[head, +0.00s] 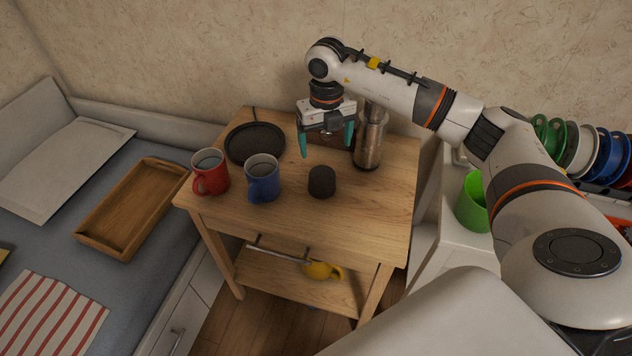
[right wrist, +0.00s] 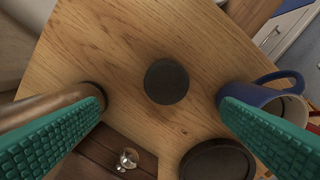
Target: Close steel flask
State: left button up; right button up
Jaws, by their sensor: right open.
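The steel flask (head: 369,143) stands upright at the back right of the small wooden table; my right arm partly hides its top. It also shows at the left edge of the right wrist view (right wrist: 40,108), behind a finger. A dark round cap-like piece (head: 321,181) sits on the table in front of the flask, to its left. It appears ahead of my fingers in the right wrist view (right wrist: 166,81). My right gripper (head: 326,149) points down above the table, open and empty, its teal fingers apart from the dark piece. My left gripper is out of view.
A blue mug (head: 262,180) and a red mug (head: 210,174) stand left of the dark piece. A black round plate (head: 255,143) lies behind them. A green cup (head: 473,203) stands on the white unit at right. The table's front right is clear.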

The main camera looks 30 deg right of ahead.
aim_at(322, 173)
notch_tip(322, 173, down, 7)
jog(key=shift+a+r, duration=0.1)
dwell(0.4)
jog(key=f, duration=0.3)
jog(key=f+p, duration=0.1)
jog(key=f, duration=0.1)
jog(key=shift+a+f, duration=0.15)
jog(key=shift+a, duration=0.2)
jog(key=c, duration=1.1)
